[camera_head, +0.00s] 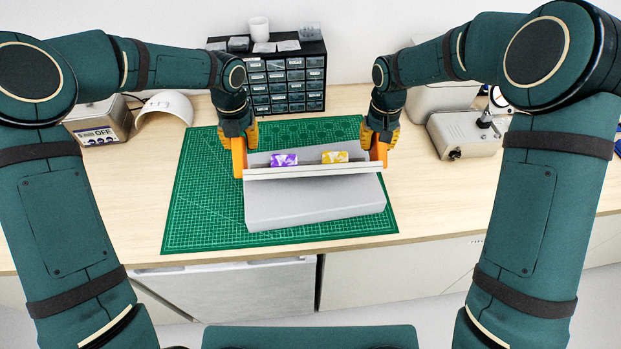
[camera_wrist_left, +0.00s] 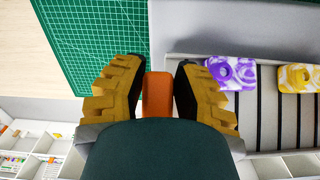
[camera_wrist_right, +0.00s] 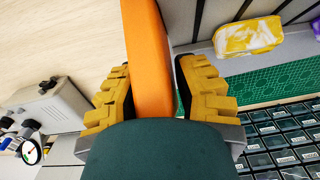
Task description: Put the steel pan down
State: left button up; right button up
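The steel pan (camera_head: 315,173) is a long, shallow grey tray with dark slots inside and an orange handle at each end. A purple-and-white block (camera_head: 284,160) and a yellow-and-white block (camera_head: 335,157) lie in it. My left gripper (camera_head: 239,141) is shut on the left orange handle (camera_wrist_left: 157,95). My right gripper (camera_head: 380,141) is shut on the right orange handle (camera_wrist_right: 148,60). The pan looks about level, over the back part of a grey slab (camera_head: 315,207). I cannot tell whether its underside touches the slab.
The slab lies on a green cutting mat (camera_head: 200,200) with bare mat to its left. A drawer cabinet (camera_head: 290,85) with a white cup (camera_head: 258,28) stands behind.

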pick_arm(q)
jog(key=shift+o, duration=1.1)
jog(key=shift+d+r, duration=0.1)
jog(key=shift+d, duration=0.1)
pick_arm(e)
jog(key=shift+o, duration=1)
jog(key=shift+a+r, duration=0.1)
jog(key=shift+a, duration=0.1)
pick_arm(q)
jog(key=shift+a, duration=0.1)
pick_arm(e)
jog(key=shift+d, duration=0.15)
pick_arm(q)
jog(key=shift+a+r, duration=0.1)
jog(key=shift+r, duration=0.05)
notch_tip(320, 180, up, 11)
jog(key=shift+f, duration=0.1)
pick_arm(e)
jog(key=shift+d, duration=0.1)
jog(key=shift+r, duration=0.1)
notch_tip(320, 180, up, 12)
jog(key=shift+f, duration=0.1)
pick_arm(q)
jog(key=shift+r, duration=0.45)
